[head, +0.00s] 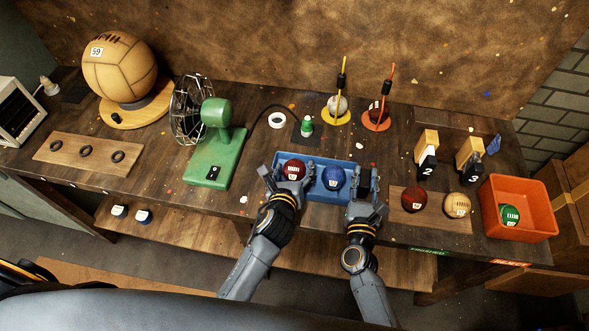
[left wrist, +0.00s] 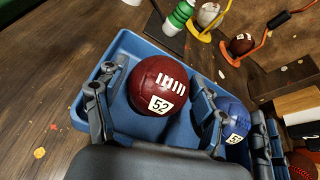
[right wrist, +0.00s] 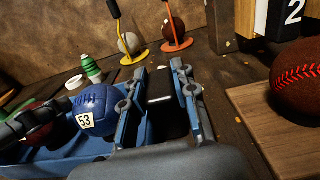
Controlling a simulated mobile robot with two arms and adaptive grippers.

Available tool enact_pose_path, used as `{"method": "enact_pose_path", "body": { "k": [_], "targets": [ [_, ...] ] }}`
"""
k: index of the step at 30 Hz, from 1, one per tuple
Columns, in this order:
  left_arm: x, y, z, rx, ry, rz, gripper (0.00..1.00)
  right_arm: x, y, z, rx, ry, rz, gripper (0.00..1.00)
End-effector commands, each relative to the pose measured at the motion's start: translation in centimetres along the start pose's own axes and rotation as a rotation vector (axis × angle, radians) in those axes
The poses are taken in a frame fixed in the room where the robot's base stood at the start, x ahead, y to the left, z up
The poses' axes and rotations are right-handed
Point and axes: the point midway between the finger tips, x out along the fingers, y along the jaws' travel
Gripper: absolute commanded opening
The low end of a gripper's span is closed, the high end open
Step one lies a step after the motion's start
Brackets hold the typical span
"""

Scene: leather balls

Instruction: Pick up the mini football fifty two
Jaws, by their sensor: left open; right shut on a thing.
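The mini football fifty two (head: 293,171) is dark red with white laces and a "52" label. It sits in the left part of the blue tray (head: 312,197) and also shows large in the left wrist view (left wrist: 150,78). My left gripper (head: 284,175) is open, with its fingers on either side of this ball. A blue ball (head: 334,179) sits beside it in the tray, labelled "53" in the right wrist view (right wrist: 88,112). My right gripper (head: 366,186) is at the tray's right end, shut on the tray's end wall; the exact contact is partly hidden.
A green fan (head: 217,150) stands left of the tray. To the right are a dark red ball (head: 413,199) and a tan ball (head: 457,205) on a board, and an orange bin (head: 519,225) holding a green ball (head: 509,215). Yellow and orange stands hold balls behind.

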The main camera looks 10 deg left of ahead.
Motion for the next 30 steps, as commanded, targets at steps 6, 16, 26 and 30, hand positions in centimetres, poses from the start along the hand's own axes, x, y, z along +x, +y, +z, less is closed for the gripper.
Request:
{"method": "enact_pose_path", "body": {
  "k": [6, 16, 26, 30],
  "targets": [
    [0.0, 0.0, 0.0, 0.000, 0.000, 0.000, 0.48, 0.0, 0.0, 0.0, 0.000, 0.000, -0.001, 0.00],
    [-0.1, 0.0, 0.1, 0.001, -0.001, 0.000, 0.24, 0.0, 0.0, 0.0, 0.000, 0.000, 0.000, 0.00],
    [-1.8, -1.2, 4.5, 0.003, -0.008, -0.004, 0.24, 0.0, 0.0, 0.0, 0.000, 0.000, 0.000, 0.00],
    [-2.8, -1.9, 6.9, 0.001, -0.006, -0.003, 0.24, 0.0, 0.0, 0.0, 0.000, 0.000, 0.000, 0.00]
  ]
}}
